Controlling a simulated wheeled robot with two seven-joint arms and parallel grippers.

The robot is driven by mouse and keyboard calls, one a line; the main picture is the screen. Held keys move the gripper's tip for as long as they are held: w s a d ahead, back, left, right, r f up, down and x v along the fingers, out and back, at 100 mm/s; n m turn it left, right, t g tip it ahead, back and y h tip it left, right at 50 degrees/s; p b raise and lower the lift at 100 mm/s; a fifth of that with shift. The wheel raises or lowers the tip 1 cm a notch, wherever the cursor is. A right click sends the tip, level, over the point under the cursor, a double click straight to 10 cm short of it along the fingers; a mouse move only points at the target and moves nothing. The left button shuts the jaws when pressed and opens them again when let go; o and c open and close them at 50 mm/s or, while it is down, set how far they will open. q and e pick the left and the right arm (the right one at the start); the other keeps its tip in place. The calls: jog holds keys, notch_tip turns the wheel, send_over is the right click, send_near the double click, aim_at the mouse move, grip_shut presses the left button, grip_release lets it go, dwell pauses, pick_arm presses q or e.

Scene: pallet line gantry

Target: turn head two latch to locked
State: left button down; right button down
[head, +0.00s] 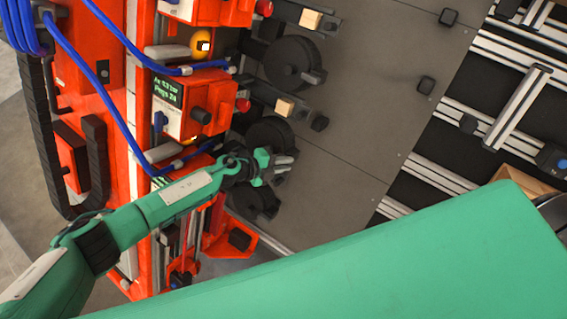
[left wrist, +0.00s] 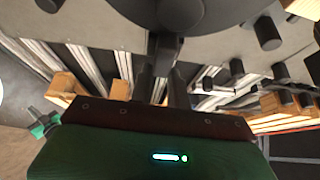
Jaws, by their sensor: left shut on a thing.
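An orange gantry (head: 145,75) carries several stacked heads, each near a round black disc. The upper disc (head: 290,62) has a short grey lever (head: 314,77) pointing right. My left gripper (head: 282,164) is at the lower right edge of the middle disc (head: 266,134) and covers its lever in the head view. In the left wrist view its fingers (left wrist: 162,88) are shut on a dark lever (left wrist: 165,52) below a large dark disc (left wrist: 180,12). I cannot read which head is two. A small green and grey part (left wrist: 45,124) may be my right gripper, too small to judge.
Blue hoses (head: 105,115) run across the gantry by a lit display (head: 166,91). Black knobs and wooden blocks (head: 284,106) stick out near the discs. A grey plate (head: 370,100) lies to the right with few objects. Metal rails (head: 515,108) lie beyond it.

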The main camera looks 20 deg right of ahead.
pick_arm(q)
jog(key=c, duration=1.3)
grip_release()
jog(key=shift+a, duration=0.1)
jog(key=shift+b+v, duration=1.5)
jog(key=shift+v, duration=5.3)
